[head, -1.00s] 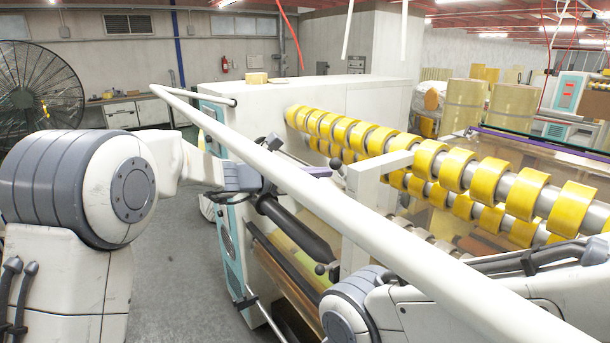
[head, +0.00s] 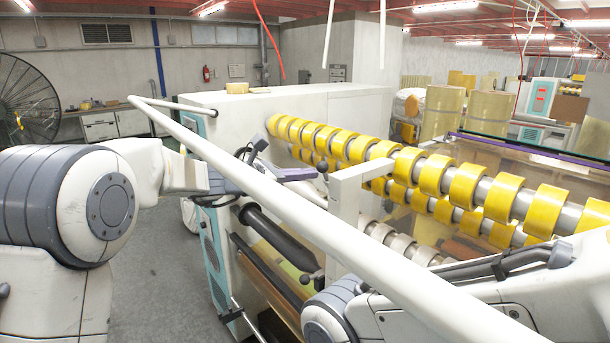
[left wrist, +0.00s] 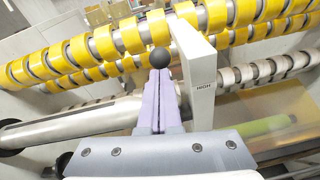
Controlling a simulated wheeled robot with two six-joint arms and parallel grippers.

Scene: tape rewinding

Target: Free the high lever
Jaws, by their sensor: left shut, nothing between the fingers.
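The high lever's black ball knob (left wrist: 160,58) shows in the left wrist view just beyond my left fingertips, beside a white upright plate (left wrist: 199,80) labelled HIGH. In the head view a small dark knob (head: 323,167) sits just right of the fingertips, by the white bracket (head: 345,205). My left gripper (head: 305,174) has purple fingers, also in the left wrist view (left wrist: 160,85). They are pressed together with nothing between them. The lever's stem is hidden behind the fingers, and I cannot tell whether they touch it. My right gripper is out of view.
A long white rail (head: 270,200) crosses diagonally in front of the machine (head: 240,100). Rows of yellow tape rolls (head: 433,173) lie on shafts behind the bracket. A black roller handle (head: 275,235) lies below the left gripper. My right forearm is at lower right.

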